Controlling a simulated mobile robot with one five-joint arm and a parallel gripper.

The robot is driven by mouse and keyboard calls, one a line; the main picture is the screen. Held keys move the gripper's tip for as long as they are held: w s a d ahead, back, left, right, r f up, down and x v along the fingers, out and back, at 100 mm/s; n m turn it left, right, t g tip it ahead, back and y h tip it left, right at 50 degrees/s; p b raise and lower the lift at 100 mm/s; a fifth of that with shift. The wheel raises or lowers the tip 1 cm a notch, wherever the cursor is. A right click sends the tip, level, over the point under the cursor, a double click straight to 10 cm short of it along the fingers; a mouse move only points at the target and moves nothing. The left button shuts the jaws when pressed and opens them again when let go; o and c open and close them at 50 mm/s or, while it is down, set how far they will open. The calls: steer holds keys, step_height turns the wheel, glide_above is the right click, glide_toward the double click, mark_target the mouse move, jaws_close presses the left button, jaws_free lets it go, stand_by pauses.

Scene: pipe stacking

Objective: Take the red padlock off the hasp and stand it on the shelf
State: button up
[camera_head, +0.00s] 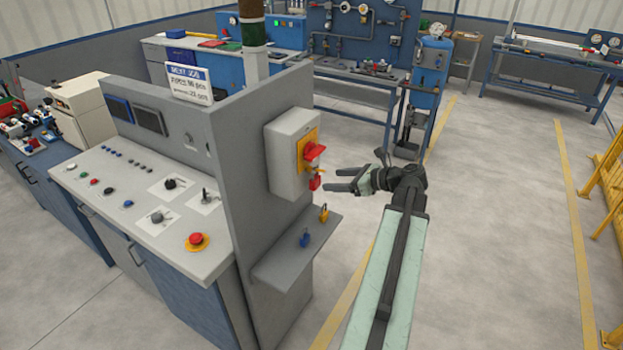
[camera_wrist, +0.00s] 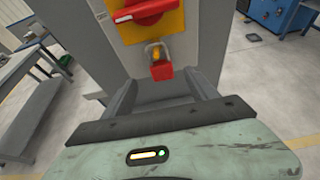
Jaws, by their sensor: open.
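The red padlock (camera_head: 315,183) hangs below the red rotary switch (camera_head: 313,151) on the grey switch box (camera_head: 288,175). In the wrist view the padlock (camera_wrist: 162,70) hangs by its shackle from a yellowish hasp (camera_wrist: 154,52), under the switch's yellow plate. My gripper (camera_head: 337,180) is open and empty, its fingers pointing at the box just right of the padlock. In the wrist view my gripper's fingers (camera_wrist: 165,92) lie to either side below the padlock, apart from it. The shelf (camera_head: 296,250) juts from the panel side below the box and holds a blue padlock (camera_head: 304,239) and a yellow padlock (camera_head: 324,213).
The grey control console (camera_head: 150,205) with its tall side panel stands left of my arm. A sign (camera_head: 189,83) stands on top. Blue workbenches line the back. The floor right of my arm is clear up to yellow railings (camera_head: 608,185).

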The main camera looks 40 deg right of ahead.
mark_target(316, 178)
steer(key=b+x, duration=0.1)
steer(key=x, duration=0.2)
steer(key=shift+f, duration=0.1)
steer(key=x, duration=0.1)
steer(key=b+x, duration=0.1)
steer(key=x, duration=0.3)
steer(key=shift+w+r, duration=0.15)
steer(key=shift+r, duration=0.2)
jaws_close()
steer(key=shift+r, duration=0.1)
